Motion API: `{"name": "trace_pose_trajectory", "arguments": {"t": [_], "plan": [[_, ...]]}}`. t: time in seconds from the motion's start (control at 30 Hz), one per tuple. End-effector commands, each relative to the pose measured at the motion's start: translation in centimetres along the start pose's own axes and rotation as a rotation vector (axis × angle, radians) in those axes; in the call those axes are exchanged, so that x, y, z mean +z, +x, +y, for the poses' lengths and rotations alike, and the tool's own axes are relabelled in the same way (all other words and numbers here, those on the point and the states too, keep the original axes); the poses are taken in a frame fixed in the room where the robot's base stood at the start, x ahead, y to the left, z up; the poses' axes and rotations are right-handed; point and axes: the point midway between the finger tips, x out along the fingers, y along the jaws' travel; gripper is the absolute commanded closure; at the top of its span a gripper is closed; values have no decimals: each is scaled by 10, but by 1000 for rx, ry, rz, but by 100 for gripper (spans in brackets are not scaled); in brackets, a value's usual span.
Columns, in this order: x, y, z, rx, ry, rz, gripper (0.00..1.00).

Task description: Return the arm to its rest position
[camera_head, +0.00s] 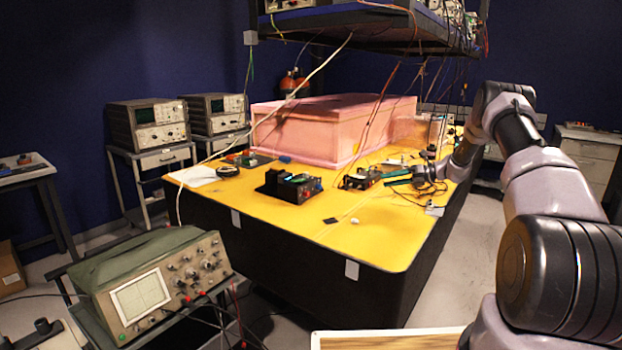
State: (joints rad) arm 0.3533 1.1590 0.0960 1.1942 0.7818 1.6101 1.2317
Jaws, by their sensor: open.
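My arm (548,185) rises along the right side, bends at its top and comes down to the left toward the far right part of the yellow table (385,235). My gripper (422,172) is at the end of it, over the right part of the tabletop near a few cables and small electronics. It looks open. It is small in the view, and I cannot tell whether it touches anything. I see nothing clearly held in it.
A pink foam enclosure (318,128) stands on the table, left of my gripper. A loaded shelf (350,28) with dangling wires hangs above. A circuit module (290,186) and an electronics box (360,178) lie on the tabletop. An oscilloscope (150,285) stands at front left.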

Motion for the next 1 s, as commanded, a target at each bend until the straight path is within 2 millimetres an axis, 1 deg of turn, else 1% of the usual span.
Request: {"name": "trace_pose_trajectory", "arguments": {"t": [0.03,0.17,0.27,0.37,0.4,0.47,0.5,0.57,0.6,0.67,0.7,0.77,0.8,0.87,0.9,1.0], "plan": [[5,-1,10,-8,-30,13,40],[13,-2,35,-29,-116,58,40],[20,-4,60,-51,-200,101,40],[26,-8,91,-75,-307,155,40],[28,-9,108,-86,-360,181,40],[31,-13,134,-105,-454,227,40],[32,-16,153,-118,-520,261,40],[31,-21,182,-135,-619,312,40],[30,-25,200,-146,-685,345,40],[26,-30,227,-161,-786,395,40],[23,-34,245,-169,-852,429,40],[17,-41,271,-182,-952,479,40],[12,-46,288,-190,-1019,514,40],[4,-53,313,-201,-1117,565,40],[-2,-58,329,-207,-1182,598,40],[-21,-72,366,-221,-1347,685,40]]}}
